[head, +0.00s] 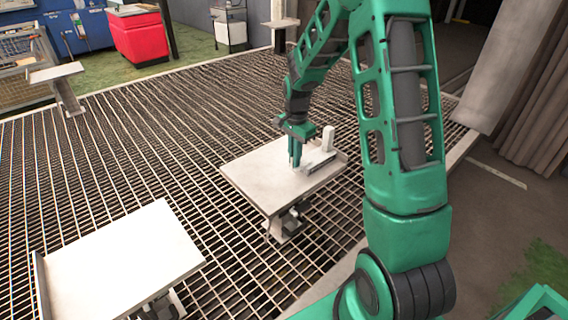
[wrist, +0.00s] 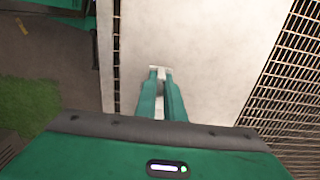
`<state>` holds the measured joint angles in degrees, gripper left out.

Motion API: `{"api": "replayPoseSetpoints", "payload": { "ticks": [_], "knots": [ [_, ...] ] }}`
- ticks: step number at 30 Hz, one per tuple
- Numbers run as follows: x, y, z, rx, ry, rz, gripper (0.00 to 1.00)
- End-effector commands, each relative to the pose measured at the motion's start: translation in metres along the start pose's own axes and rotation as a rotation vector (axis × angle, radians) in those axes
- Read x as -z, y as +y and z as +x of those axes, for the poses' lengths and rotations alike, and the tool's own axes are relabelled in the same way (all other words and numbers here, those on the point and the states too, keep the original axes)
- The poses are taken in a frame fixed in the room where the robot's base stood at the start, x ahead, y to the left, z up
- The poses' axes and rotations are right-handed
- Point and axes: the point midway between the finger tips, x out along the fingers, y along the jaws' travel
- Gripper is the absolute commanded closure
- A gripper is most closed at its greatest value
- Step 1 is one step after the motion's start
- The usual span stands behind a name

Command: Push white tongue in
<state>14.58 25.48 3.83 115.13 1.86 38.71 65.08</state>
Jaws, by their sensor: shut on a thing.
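My gripper (head: 295,160) reaches down over a pale table (head: 255,180) in the middle of the grating. In the wrist view my green fingers (wrist: 161,90) are close together on a narrow white piece, which looks like the white tongue (wrist: 161,74). Its T-shaped end shows just beyond the fingertips, over the pale tabletop. In the head view a low white fixture (head: 320,161) with an upright white block (head: 327,138) sits just right of my fingers. The tongue cannot be clearly told from this fixture there, and the fingers hide part of it.
A second pale table (head: 120,255) stands at the lower left, apart from the first. Open metal grating (head: 150,140) surrounds both. A red cabinet (head: 140,38) and a small white cabinet (head: 230,30) stand at the back. The tabletop left of my gripper is bare.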

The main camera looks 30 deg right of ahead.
Motion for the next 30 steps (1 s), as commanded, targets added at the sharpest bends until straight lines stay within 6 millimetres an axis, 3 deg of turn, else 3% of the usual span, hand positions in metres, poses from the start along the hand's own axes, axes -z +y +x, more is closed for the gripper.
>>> {"api": "replayPoseSetpoints", "payload": {
  "ticks": [4,12,13,15,25,30],
  "knots": [
    [0.017,0.000,0.000,0.001,0.002,0.003,1.00],
    [0.018,0.001,0.000,0.000,0.002,0.002,1.00],
    [0.018,0.001,0.000,0.000,0.002,0.002,0.87],
    [0.018,0.001,0.000,0.000,0.002,0.002,0.72],
    [0.017,0.000,-0.002,0.000,0.001,0.001,0.72],
    [0.017,-0.001,-0.020,0.003,0.003,0.001,0.72]
  ]
}}
